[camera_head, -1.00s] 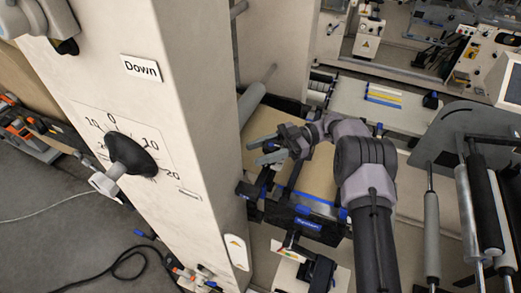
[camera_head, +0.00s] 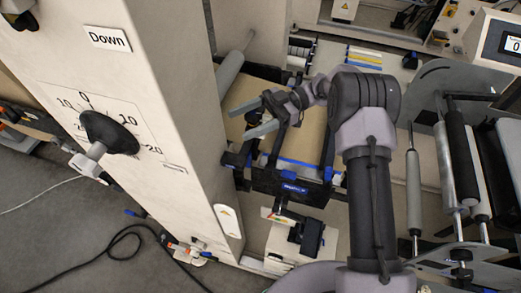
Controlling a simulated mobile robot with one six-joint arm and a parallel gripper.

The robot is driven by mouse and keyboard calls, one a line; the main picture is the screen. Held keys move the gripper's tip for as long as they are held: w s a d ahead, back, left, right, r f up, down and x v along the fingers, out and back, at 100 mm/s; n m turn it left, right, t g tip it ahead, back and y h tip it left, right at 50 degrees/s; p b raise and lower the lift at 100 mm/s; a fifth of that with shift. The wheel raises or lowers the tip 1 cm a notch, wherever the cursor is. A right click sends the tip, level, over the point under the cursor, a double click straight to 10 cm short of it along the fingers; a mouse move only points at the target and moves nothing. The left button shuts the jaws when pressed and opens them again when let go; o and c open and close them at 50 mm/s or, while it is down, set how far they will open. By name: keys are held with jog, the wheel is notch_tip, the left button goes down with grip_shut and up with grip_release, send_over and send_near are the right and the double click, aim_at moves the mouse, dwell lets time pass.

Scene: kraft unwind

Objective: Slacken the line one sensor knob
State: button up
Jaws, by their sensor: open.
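My gripper (camera_head: 240,120) is open and empty, with its two grey fingers apart and pointing left. In the picture it lies over the brown kraft web, just above a dark bracket assembly (camera_head: 292,187) with blue parts. Small blue pieces show at the bracket's left end (camera_head: 234,160) and right end (camera_head: 328,174). I cannot tell which, if any, is the line one sensor knob. The forearm and gripper hide part of the assembly. No contact between the fingers and the bracket can be made out.
Rollers (camera_head: 455,150) and a grey side plate stand on the right. A black cable (camera_head: 125,240) lies on the floor.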

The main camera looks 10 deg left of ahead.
jog(key=s+d+r, duration=0.1)
jog(key=s+d, duration=0.5)
jog(key=s, duration=0.4)
jog(key=shift+s, duration=0.35)
